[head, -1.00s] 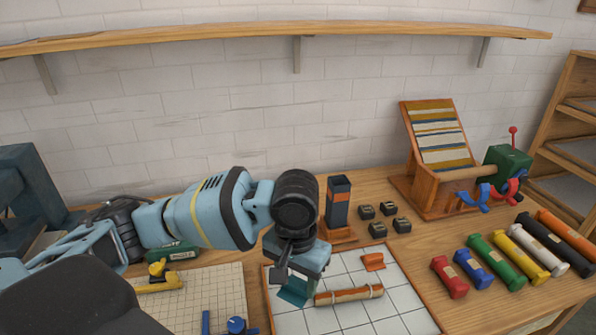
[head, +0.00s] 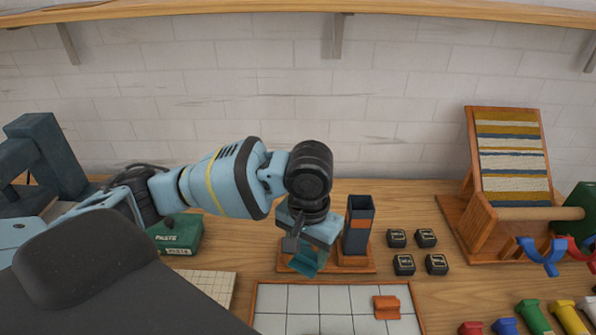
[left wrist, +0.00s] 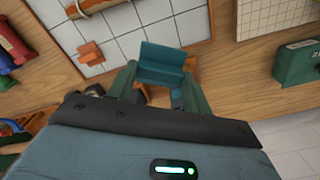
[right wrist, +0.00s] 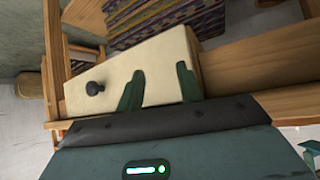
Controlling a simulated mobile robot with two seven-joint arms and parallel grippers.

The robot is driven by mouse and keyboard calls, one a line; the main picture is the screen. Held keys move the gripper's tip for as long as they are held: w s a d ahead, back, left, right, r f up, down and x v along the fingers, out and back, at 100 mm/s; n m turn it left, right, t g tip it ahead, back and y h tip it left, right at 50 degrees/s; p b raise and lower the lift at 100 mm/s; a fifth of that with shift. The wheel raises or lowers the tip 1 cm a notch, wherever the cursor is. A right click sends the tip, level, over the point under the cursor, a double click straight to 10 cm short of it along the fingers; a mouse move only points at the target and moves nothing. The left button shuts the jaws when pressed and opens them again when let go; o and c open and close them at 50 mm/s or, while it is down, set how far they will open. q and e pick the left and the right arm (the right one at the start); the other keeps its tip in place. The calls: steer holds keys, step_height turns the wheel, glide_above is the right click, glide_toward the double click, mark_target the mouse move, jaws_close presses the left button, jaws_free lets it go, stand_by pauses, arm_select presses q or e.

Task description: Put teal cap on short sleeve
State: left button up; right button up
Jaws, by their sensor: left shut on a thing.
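My left gripper (head: 303,243) is shut on the teal cap (head: 308,262), an angled piece hanging below the fingers. In the left wrist view the teal cap (left wrist: 162,62) sits between the fingertips. The gripper is over the left part of a wooden stand (head: 357,263). A tall dark blue sleeve (head: 357,238) with an orange band stands upright on it, just right of the gripper. I cannot make out the short sleeve; the gripper and cap hide that part of the stand. My right gripper (right wrist: 160,88) is open and empty, before a pale panel.
An orange cap (head: 386,306) lies on the white tiled board (head: 305,298) in front. Several small black boxes (head: 404,264) are right of the stand. A loom-like frame (head: 512,160) stands further right. A green box (head: 178,235) is at left.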

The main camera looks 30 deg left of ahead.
arm_select(q)
steer(key=w+a+r+n, duration=0.5)
steer(key=w+a+n, duration=0.3)
steer(key=w+n, duration=0.2)
steer(key=shift+w+a+n, duration=0.15)
steer(key=shift+w+n, duration=0.1)
steer(key=shift+n, duration=0.95)
steer(key=shift+f, duration=0.1)
steer(key=shift+f, duration=3.1)
steer(key=shift+f, duration=0.2)
steer(key=o, duration=1.5)
